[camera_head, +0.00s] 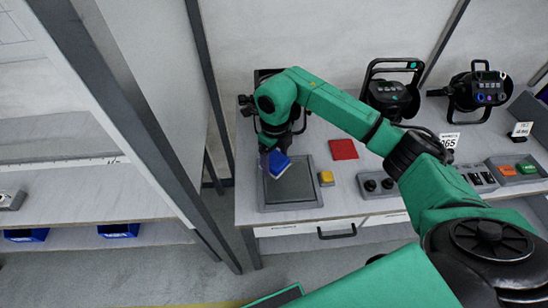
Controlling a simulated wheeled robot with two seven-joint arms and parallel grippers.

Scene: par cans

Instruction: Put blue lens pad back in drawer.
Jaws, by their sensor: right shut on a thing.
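The blue lens pad (279,165) is held in my right gripper (271,155), tilted, above the left part of a grey tray (314,205) on the bench. The gripper is shut on the pad, and its fingers are partly hidden by the wrist. The drawer (336,229) is in the front of the bench, below the tray, with a dark handle; it appears closed. My left gripper is not in view.
A red pad (343,149) and a yellow block (326,177) lie right of the tray. A control box with dark knobs (378,185) is farther right. Par cans (392,89) stand at the back. A grey post (207,90) rises left of the bench.

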